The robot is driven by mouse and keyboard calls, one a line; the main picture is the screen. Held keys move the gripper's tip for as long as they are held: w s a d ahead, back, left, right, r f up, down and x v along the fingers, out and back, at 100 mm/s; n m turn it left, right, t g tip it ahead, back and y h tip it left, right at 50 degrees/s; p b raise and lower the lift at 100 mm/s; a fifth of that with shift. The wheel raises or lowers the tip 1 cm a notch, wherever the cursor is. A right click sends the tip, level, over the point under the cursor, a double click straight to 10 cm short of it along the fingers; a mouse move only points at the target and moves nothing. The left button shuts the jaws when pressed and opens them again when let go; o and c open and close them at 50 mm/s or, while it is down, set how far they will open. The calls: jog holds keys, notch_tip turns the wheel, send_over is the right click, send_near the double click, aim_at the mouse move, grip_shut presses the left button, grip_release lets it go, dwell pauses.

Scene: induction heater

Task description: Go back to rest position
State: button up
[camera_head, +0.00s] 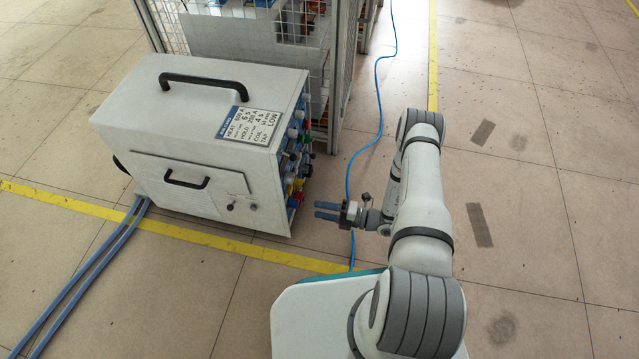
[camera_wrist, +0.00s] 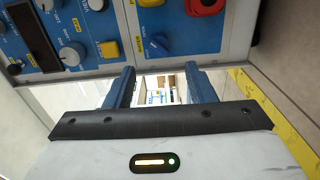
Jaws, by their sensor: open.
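My gripper (camera_head: 327,210) is open and empty, with its two blue fingers pointing left at the panel side of the white induction heater (camera_head: 190,130). A gap shows between the fingertips and the heater in the head view. In the wrist view the open fingers (camera_wrist: 160,84) face the blue control panel (camera_wrist: 120,42). A blue knob (camera_wrist: 159,46), a yellow button (camera_wrist: 109,49) and a red emergency button (camera_wrist: 205,6) show there. Nothing is between the fingers. The panel face is seen only edge-on in the head view.
A wire mesh cage (camera_head: 250,30) stands behind the heater. A thin blue cable (camera_head: 378,100) runs along the floor past my gripper. Thick blue hoses (camera_head: 85,275) leave the heater at the left. Yellow lines (camera_head: 433,55) mark the floor. The floor at the right (camera_head: 540,170) is clear.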

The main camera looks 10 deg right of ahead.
notch_tip(320, 180, up, 42)
jog(key=s+a+n+g+h+p, duration=0.1)
jog(key=n+g+h+p, duration=0.4)
jog(key=n+g+p, duration=0.9)
jog(key=s+d+r+n+t+h+p, duration=0.2)
jog(key=r+n+p, duration=0.5)
jog(key=r, duration=0.7)
jog(key=s+d+r+n+t+h+p, duration=0.3)
jog(key=s+r+n+t+h+p, duration=0.2)
jog(key=r, duration=0.9)
jog(key=s+d+r+n+t+h+p, duration=0.3)
jog(key=s+r+n+h+p, duration=0.2)
jog(key=r+n, duration=0.9)
jog(key=s+p, duration=0.3)
jog(key=p, duration=0.2)
jog(key=shift+s+p, duration=0.15)
jog(key=shift+p, duration=0.15)
jog(key=shift+r, duration=0.1)
